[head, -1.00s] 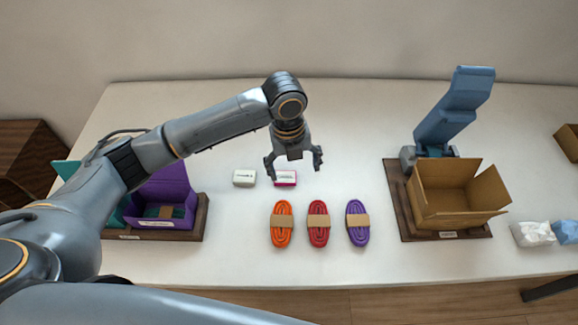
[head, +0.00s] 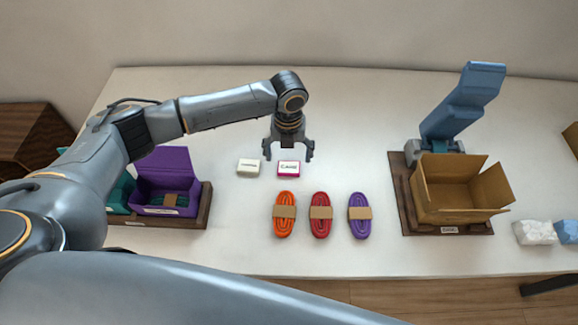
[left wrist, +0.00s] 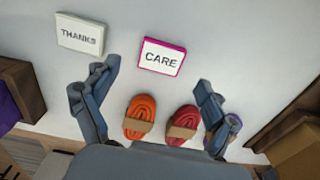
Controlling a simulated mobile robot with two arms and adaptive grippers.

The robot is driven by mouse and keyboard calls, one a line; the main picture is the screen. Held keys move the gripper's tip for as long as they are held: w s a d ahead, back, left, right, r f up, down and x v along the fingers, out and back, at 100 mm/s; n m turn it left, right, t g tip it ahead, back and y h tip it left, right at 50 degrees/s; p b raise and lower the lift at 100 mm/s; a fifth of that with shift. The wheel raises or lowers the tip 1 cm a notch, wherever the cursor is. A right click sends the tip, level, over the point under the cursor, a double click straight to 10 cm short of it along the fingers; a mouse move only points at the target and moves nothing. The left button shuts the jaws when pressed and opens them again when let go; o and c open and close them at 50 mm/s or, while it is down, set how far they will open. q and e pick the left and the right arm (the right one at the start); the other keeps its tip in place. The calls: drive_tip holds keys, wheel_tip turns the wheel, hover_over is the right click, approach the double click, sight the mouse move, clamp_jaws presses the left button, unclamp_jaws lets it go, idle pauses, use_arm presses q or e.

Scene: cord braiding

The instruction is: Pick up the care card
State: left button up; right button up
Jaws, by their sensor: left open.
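The care card (head: 289,168) is a small white block with a magenta edge and the word CARE, lying on the white table. It also shows in the left wrist view (left wrist: 162,57), ahead of and between my fingers. My left gripper (head: 288,153) is open and empty above the table, just behind the card in the head view. In the left wrist view its two fingers (left wrist: 155,85) are spread wide. I do not see my right gripper.
A white THANKS card (head: 248,168) lies just left of the care card. Orange (head: 284,215), red (head: 320,215) and purple (head: 359,215) cord bundles lie in front. A purple box (head: 165,182) stands left, an open cardboard box (head: 455,215) right.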

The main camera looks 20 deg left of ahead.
sight(289, 167)
use_arm(q)
wheel_tip(289, 167, down, 4)
drive_tip(key=shift+d+r+p, duration=0.1)
drive_tip(key=shift+p, duration=0.4)
drive_tip(key=shift+f, duration=0.3)
drive_tip(key=shift+c, duration=0.4)
drive_tip(key=c, duration=0.8)
drive_tip(key=shift+r, duration=0.1)
